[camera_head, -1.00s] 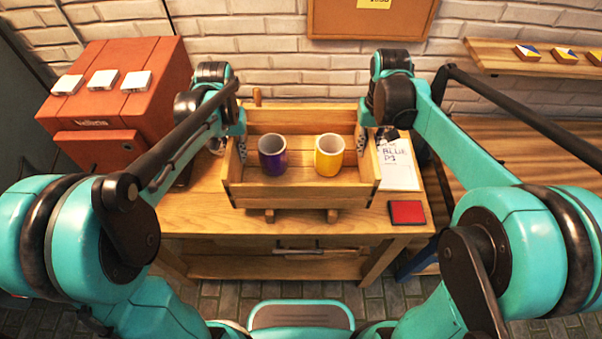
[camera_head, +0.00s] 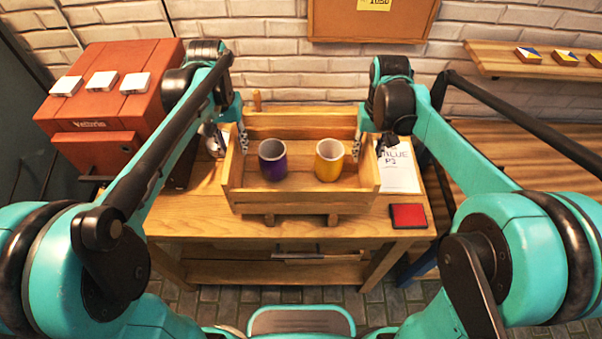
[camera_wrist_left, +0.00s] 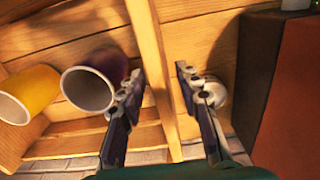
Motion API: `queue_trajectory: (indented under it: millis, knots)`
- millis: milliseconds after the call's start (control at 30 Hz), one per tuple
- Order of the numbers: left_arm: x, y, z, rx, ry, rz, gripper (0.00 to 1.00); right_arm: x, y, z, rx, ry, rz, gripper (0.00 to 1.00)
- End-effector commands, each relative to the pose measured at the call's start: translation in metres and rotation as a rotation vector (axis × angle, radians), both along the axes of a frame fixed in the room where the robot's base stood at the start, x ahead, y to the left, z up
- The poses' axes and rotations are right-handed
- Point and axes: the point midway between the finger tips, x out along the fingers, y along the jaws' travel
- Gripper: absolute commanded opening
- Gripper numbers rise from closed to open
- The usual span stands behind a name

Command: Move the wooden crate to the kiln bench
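The wooden crate (camera_head: 300,201) stands upright on its two feet on the wooden table. A purple mug (camera_head: 273,161) and a yellow mug (camera_head: 329,161) stand inside it; both show in the left wrist view too. My left gripper (camera_head: 231,142) straddles the crate's left wall, one finger inside and one outside. In the left wrist view its fingers (camera_wrist_left: 160,80) are apart, with the wall (camera_wrist_left: 156,60) between them and a gap on the outer side. My right gripper (camera_head: 371,142) straddles the right wall likewise, its fingers apart. Its outer finger is partly hidden.
Another wooden bench (camera_head: 500,170) lies further right, below a shelf (camera_head: 500,58) with painted tiles. A brick wall stands behind.

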Motion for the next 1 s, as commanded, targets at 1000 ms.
queue_trajectory:
  millis: [1000]
  knots:
    - [0.0, 0.0, 0.06, 0.0, 0.0, 0.0, 0.34, 0.0, 0.0, 0.107, 0.0, 0.0, 0.0, 0.34]
